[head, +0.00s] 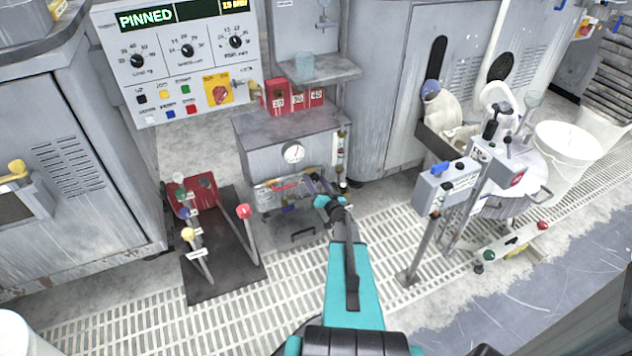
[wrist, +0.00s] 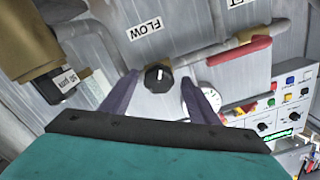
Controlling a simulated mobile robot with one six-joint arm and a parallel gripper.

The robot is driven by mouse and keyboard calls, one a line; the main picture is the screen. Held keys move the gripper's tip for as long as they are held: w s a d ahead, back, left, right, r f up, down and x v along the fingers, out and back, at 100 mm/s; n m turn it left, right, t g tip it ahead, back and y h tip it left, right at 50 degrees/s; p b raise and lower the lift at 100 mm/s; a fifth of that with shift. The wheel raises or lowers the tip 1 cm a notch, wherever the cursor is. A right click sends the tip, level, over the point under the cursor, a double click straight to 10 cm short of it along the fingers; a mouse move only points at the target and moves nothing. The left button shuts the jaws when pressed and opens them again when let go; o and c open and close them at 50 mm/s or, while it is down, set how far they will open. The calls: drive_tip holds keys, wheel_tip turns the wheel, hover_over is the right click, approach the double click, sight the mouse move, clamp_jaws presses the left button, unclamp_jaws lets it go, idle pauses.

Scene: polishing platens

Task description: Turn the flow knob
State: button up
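The flow knob (wrist: 157,78) is a small round black knob with a white pointer mark, on a pipe against a grey panel. In the head view my gripper (head: 318,184) is at the piping below the grey cabinet. I cannot make out the knob there.
A red-handled lever (wrist: 240,60) and a white dial (wrist: 208,97) lie right of the knob. A brass fitting (wrist: 30,50) is at left. In the head view, a lever stand (head: 222,270) is left of my arm and a post-mounted control box (head: 448,187) right.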

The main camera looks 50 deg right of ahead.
drive_tip(key=shift+s, duration=0.1)
drive_tip(key=shift+v, duration=0.85)
drive_tip(key=p+v, duration=0.2)
drive_tip(key=v, duration=1)
